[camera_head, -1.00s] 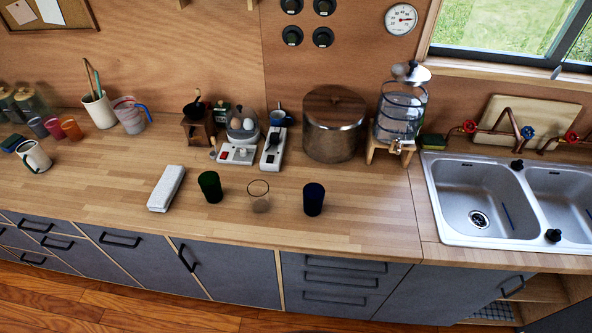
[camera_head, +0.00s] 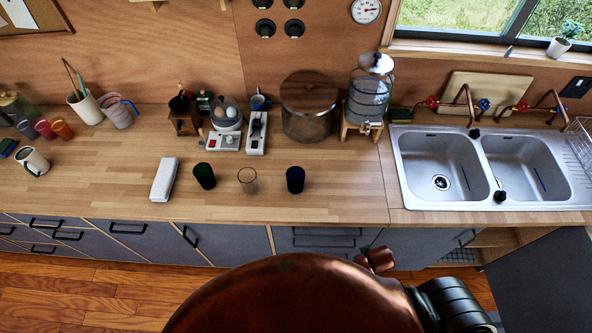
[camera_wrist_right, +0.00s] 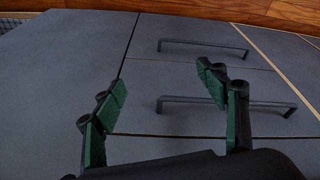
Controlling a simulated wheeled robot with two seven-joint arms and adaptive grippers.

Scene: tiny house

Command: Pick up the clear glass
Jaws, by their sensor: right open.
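The clear glass (camera_head: 248,181) stands upright on the wooden counter (camera_head: 330,205) in the head view, between a dark green glass (camera_head: 204,176) on its left and a dark blue glass (camera_head: 295,180) on its right. My right gripper (camera_wrist_right: 160,85) shows in the right wrist view with its two green-padded fingers apart and nothing between them. It faces the grey cabinet fronts and drawer handles, away from the glass. The glass is not in the wrist view. My left gripper is not in view.
A white block (camera_head: 164,179) lies left of the green glass. Behind stand egg cooker (camera_head: 226,118), large pot (camera_head: 309,108) and water dispenser (camera_head: 369,95). The double sink (camera_head: 440,165) is at right. The counter in front of the glasses is clear.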

